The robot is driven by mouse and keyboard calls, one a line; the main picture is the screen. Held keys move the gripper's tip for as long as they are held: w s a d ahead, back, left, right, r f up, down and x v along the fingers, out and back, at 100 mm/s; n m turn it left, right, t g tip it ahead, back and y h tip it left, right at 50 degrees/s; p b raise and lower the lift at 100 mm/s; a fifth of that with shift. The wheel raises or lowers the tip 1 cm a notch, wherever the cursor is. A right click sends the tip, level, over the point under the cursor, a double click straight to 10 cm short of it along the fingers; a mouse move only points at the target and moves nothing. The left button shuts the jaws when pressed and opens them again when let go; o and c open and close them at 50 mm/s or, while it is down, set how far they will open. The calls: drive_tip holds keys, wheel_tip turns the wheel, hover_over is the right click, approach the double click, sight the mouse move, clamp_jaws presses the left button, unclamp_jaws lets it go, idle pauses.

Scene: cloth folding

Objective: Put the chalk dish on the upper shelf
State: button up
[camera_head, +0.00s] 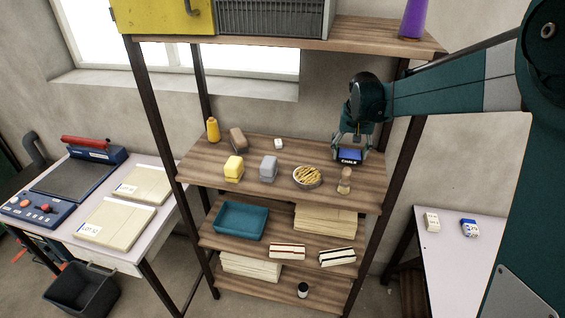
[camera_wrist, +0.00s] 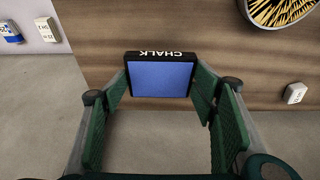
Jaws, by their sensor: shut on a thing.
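The chalk dish (camera_head: 349,156) is a small blue square tray with a black rim marked CHALK; it also shows in the wrist view (camera_wrist: 160,78). My gripper (camera_head: 351,146) is shut on the dish, with a green finger on each side of it in the wrist view (camera_wrist: 160,98). The dish is at the right part of the wooden shelf board (camera_head: 210,165) that holds several small items. I cannot tell whether it touches the board or hangs just above it. A higher board (camera_head: 380,38) runs across the top of the rack.
Near the dish stand a bowl with yellow strands (camera_head: 307,176) and a brush-like item (camera_head: 345,180). A dark rack post (camera_head: 395,150) stands close at right. A lower board holds a teal tray (camera_head: 240,220).

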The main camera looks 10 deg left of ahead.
sight(350, 155)
drive_tip(key=shift+f, duration=1.5)
drive_tip(key=shift+f, duration=0.1)
drive_tip(key=o, duration=1.1)
